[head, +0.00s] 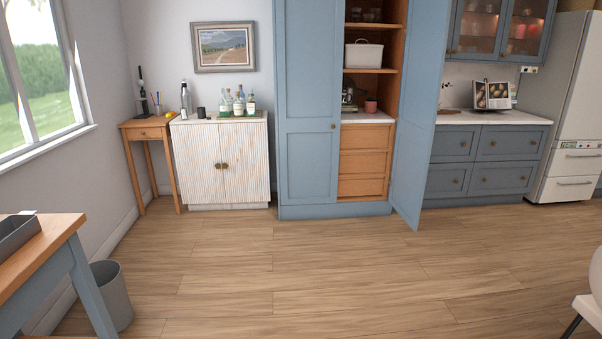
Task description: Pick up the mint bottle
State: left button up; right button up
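Several small bottles stand close together on the white ribbed sideboard (222,165) against the back wall. One pale greenish bottle (225,104) is at the left of this group, and a clear bottle with a pale label (251,105) is at its right. A taller bottle (185,98) stands apart near the sideboard's left end. The bottles are too small in the head view for me to tell for certain which one is the mint bottle. Neither of my grippers is in view.
A dark cup (201,113) stands beside the bottles. A wooden side table (145,134) is left of the sideboard, and a blue larder (309,130) with an open door (422,120) is right. A blue-legged table (45,250) and grey bin (112,292) are near left. The middle floor is clear.

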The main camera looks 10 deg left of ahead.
aim_at(224, 110)
jog(key=i+j+u, duration=0.35)
jog(key=i, duration=0.2)
jog(key=i+j+u, duration=0.35)
jog(key=i, duration=0.25)
jog(key=i+u, duration=0.35)
jog(key=i, duration=0.25)
jog(key=i+j, duration=0.1)
jog(key=i, duration=4.1)
jog(key=l+z, duration=0.05)
jog(key=l, duration=0.15)
